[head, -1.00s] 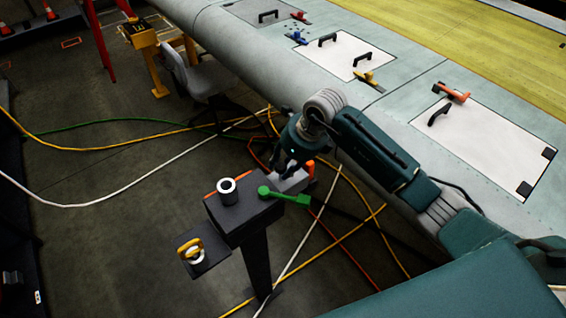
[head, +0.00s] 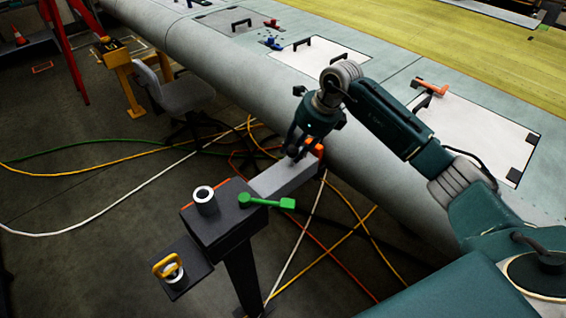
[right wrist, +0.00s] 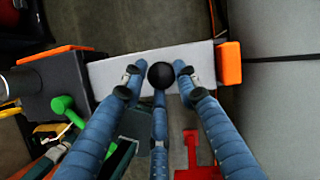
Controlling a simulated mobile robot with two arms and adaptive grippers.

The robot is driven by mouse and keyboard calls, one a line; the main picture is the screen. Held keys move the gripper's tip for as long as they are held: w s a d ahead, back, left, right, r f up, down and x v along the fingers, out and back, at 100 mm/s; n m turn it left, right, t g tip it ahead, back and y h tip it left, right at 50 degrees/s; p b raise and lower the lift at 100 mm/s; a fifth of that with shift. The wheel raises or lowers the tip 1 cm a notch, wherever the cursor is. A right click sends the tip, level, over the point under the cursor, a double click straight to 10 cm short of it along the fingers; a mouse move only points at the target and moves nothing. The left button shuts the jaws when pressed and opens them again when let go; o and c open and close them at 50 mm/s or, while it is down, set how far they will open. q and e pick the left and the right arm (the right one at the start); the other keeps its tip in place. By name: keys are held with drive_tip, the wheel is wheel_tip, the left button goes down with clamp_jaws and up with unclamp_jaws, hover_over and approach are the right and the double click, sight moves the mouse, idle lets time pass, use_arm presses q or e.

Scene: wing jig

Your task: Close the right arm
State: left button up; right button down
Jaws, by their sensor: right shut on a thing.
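The grey sliding arm (head: 284,178) sticks out of a black box on a post (head: 228,232), toward the wing's rounded edge. It has an orange end (head: 319,151), close to the wing; I cannot tell if they touch. My right gripper (head: 294,154) is at the arm's outer part. In the right wrist view its fingers (right wrist: 160,80) are shut around a black ball knob (right wrist: 161,75) on the pale grey bar (right wrist: 112,75), with the orange end block (right wrist: 229,63) just right of the knob. A green lever (head: 268,201) sits on the box. My left gripper is out of view.
The wing (head: 230,70) fills the back and right, with white panels, black handles and coloured clamps. A lower shelf on the stand holds a yellow ring handle (head: 166,263). Cables cross the floor. A chair (head: 180,92) and yellow stand (head: 125,72) are behind.

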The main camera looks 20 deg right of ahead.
drive_tip(key=shift+w+d+r, duration=0.4)
drive_tip(key=shift+w+r, duration=0.05)
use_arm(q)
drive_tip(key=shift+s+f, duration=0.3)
use_arm(e)
drive_tip(key=shift+r, duration=0.1)
drive_tip(key=c, duration=1.4)
unclamp_jaws()
drive_tip(key=shift+d, duration=0.1)
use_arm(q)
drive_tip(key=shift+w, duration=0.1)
use_arm(e)
drive_tip(key=shift+f, duration=0.3)
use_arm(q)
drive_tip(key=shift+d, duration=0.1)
use_arm(e)
drive_tip(key=v, duration=1.2)
drive_tip(key=shift+s+f, duration=0.1)
